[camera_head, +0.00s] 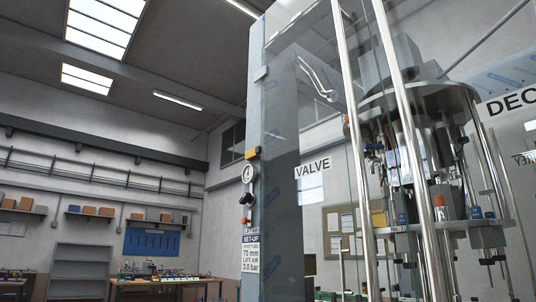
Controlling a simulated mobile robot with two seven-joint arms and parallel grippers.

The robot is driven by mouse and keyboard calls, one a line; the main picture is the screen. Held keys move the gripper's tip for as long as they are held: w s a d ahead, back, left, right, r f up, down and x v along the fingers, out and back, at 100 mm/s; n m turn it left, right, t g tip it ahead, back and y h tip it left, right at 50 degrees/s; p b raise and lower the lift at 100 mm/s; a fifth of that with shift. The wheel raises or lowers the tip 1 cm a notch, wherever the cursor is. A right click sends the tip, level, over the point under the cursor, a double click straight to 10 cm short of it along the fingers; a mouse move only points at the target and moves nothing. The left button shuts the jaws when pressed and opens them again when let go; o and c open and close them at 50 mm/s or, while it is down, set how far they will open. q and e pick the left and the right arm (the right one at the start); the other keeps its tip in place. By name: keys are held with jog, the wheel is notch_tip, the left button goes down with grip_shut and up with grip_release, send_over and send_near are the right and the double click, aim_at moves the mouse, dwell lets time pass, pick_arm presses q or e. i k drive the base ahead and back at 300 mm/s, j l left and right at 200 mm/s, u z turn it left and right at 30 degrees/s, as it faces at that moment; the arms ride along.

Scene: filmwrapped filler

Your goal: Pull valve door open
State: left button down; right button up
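A clear panel with the label "VALVE" (312,167) stands right of the machine's grey upright post (252,120). I take it as the valve door; I cannot tell whether it is shut or ajar. A bent bright bar (316,78), perhaps a handle or a reflection, shows high on the clear panel. Behind the clear panels is a round metal filling head (420,105) with valves and hoses below it. Neither of my grippers is in view.
Tall chrome bars (408,130) run up in front of the machine. A gauge (249,173) and knobs sit on the post's edge. At the left back are a workbench (165,283), a grey shelf unit (80,271) and a blue tool board (151,243).

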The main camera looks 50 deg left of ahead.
aim_at(324, 163)
jog(key=u, duration=1.2)
